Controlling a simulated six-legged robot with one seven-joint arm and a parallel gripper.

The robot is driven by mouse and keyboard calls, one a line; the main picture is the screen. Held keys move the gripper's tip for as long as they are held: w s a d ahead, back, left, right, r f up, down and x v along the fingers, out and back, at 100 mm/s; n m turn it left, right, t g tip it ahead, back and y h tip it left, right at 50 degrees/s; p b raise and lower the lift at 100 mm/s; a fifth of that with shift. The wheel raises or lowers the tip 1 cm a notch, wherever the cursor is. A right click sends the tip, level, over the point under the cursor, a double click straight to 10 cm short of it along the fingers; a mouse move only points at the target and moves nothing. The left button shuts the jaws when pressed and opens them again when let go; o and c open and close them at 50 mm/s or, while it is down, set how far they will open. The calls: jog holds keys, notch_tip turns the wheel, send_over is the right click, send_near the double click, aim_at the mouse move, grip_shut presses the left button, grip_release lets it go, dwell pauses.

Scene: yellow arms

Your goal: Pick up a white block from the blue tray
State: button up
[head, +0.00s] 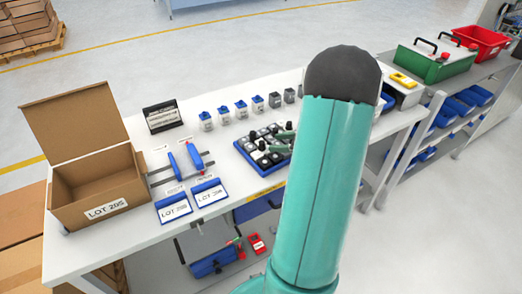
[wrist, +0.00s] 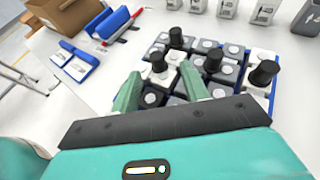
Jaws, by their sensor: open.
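The blue tray (head: 262,172) sits on the white table, filled with several dark and white blocks, some with black knobs. In the wrist view the tray's blue edge (wrist: 272,108) shows at the right. My gripper (wrist: 160,70) is open above the tray, its two green fingers pointing down among the blocks. A white block (wrist: 168,75) with a black knob shows between the fingertips; I cannot tell whether they touch it. Another white block (wrist: 262,82) with a black knob is at the tray's right side. In the head view my arm hides part of the tray's right side.
An open cardboard box (head: 98,190) stands at the table's left, with blue LOT holders (head: 209,193) and a blue-sided fixture (head: 190,160) beside it. Several small containers (head: 241,109) line up behind the tray. Green and red bins (head: 430,64) stand at the far right.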

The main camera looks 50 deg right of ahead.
aim_at(262, 142)
jog(key=x, duration=0.6)
jog(key=shift+w+a, duration=0.2)
jog(key=shift+a, duration=0.15)
grip_shut()
